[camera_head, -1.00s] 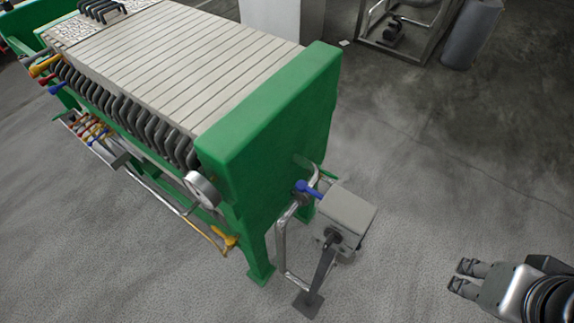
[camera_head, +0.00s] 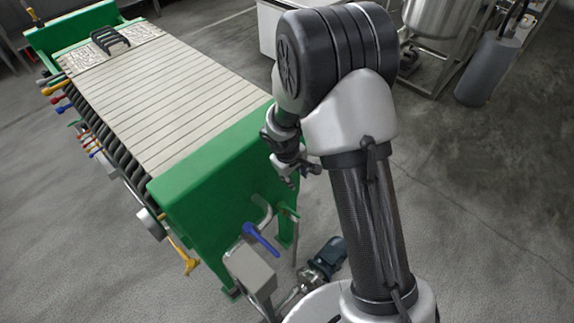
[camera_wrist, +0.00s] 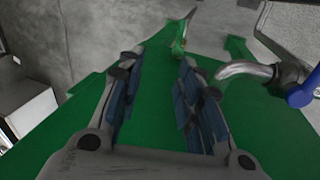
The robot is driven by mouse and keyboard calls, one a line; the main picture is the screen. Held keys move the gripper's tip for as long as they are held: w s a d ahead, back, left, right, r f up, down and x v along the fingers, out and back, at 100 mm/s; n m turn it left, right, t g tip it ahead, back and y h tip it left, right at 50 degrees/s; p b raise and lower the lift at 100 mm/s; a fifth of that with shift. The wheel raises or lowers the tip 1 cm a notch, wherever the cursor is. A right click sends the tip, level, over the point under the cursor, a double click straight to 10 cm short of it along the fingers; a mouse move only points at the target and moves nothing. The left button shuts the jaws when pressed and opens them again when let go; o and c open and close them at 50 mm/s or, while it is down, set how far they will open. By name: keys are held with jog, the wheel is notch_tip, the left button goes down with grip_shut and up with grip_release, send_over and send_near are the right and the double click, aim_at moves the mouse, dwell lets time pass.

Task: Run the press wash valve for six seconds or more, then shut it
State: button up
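The green filter press (camera_head: 205,200) fills the left of the head view, with its green end plate toward me. A valve with a blue lever (camera_head: 262,240) sits on a pipe at this end plate, above a grey box. The lever slants down to the right in the head view; whether the valve is open or shut cannot be told. Its blue end also shows at the right edge of the wrist view (camera_wrist: 303,95). My gripper (camera_wrist: 160,68) is open and empty above the end plate, apart from the lever. It also shows in the head view (camera_head: 305,176).
The grey box (camera_head: 250,270) and a dark blue motor (camera_head: 328,258) stand low near the press. Yellow, red and blue handles line the press's left side. Steel equipment (camera_head: 440,30) stands behind.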

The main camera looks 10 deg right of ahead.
jog(key=n+p, duration=0.1)
send_near(294, 213)
jog(key=shift+n+g+y, duration=0.3)
jog(key=shift+g, duration=0.1)
jog(key=f+b, duration=0.1)
jog(key=f, duration=0.1)
jog(key=w+d+f+b, duration=0.1)
jog(key=f+b, duration=0.1)
jog(key=f, duration=0.1)
jog(key=f+b, duration=0.1)
jog(key=f, duration=0.1)
jog(key=shift+w+d+f+b, duration=0.3)
jog(key=shift+w+f, duration=0.05)
jog(key=shift+f, duration=0.05)
jog(key=shift+c, duration=0.4)
grip_shut()
